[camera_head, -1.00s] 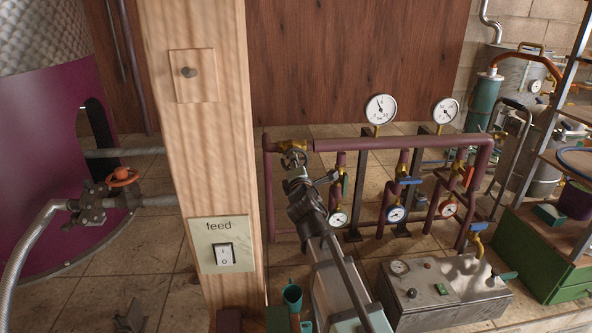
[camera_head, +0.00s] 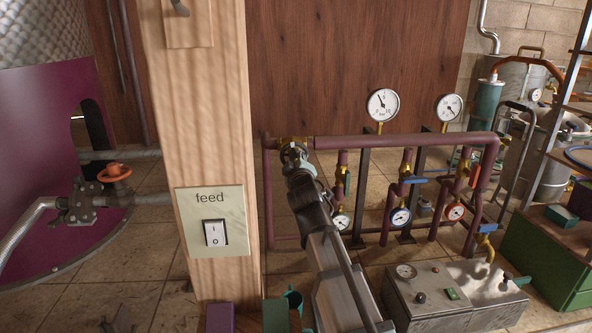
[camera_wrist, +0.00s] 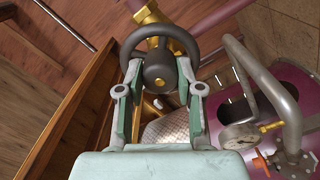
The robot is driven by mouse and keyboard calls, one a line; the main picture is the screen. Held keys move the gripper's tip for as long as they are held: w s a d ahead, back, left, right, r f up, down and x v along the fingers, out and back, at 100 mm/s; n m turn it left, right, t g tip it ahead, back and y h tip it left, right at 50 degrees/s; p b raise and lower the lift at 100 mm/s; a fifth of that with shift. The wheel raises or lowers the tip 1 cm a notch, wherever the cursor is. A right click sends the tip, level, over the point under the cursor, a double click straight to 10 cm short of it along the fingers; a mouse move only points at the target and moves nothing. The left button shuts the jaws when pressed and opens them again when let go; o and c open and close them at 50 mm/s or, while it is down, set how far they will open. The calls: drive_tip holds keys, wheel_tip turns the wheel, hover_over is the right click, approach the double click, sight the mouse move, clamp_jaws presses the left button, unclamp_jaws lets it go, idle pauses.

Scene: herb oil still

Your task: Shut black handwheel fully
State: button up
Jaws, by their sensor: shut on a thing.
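The black handwheel (camera_wrist: 188,40) is a dark round rim with a thick hub, on a brass valve (camera_wrist: 148,14) in the wrist view. My gripper (camera_wrist: 158,82) faces it squarely, with its two pale green fingers on either side of the hub, inside or against the lower rim. The fingers are shut on the handwheel. In the head view the handwheel (camera_head: 292,150) sits at the left end of the maroon pipe frame, and my arm mostly covers it. The exact finger contact is hidden there.
A wooden post (camera_head: 205,120) with a feed switch (camera_head: 215,234) stands close left of my arm. Maroon pipes (camera_head: 400,142) with gauges (camera_head: 383,105) run to the right. A grey metal box (camera_head: 450,295) sits lower right. An orange handwheel (camera_head: 114,172) is far left.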

drive_tip(key=shift+m+b, duration=0.9)
drive_tip(key=shift+m, duration=0.3)
drive_tip(key=o, duration=1.2)
drive_tip(key=shift+c, duration=0.2)
drive_tip(key=shift+s, duration=0.15)
drive_tip(key=s+d, duration=0.2)
drive_tip(key=s, duration=0.9)
drive_tip(key=shift+s, duration=0.25)
